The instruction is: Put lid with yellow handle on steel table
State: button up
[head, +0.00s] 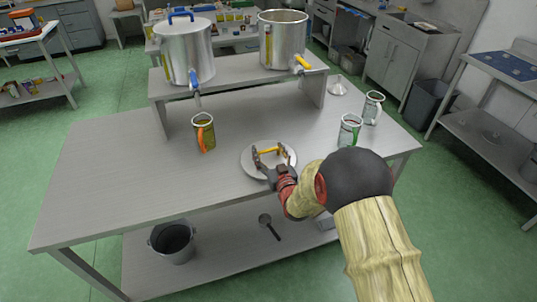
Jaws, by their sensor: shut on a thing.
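The round grey lid with the yellow handle (269,151) is at the middle of the steel table (130,180), towards its front edge. Its flat disc (247,161) looks level. I cannot tell whether it touches the tabletop or hangs just above it. My gripper (270,158) reaches in from the lower right and is shut on the yellow handle. The gripper hides part of the lid's front and right side.
A mug with an orange handle (203,133) stands left of the lid. Two glass mugs (348,131) (372,108) stand to the right. Behind, a raised shelf bears a lidded steel pot (185,55) and an open pot with a yellow tap (283,40). The left tabletop is clear.

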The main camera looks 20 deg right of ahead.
dwell(0.3)
jog(key=o, duration=1)
jog(key=shift+f, duration=0.15)
jog(key=shift+c, duration=0.2)
jog(key=o, duration=0.4)
jog(key=shift+o, duration=0.2)
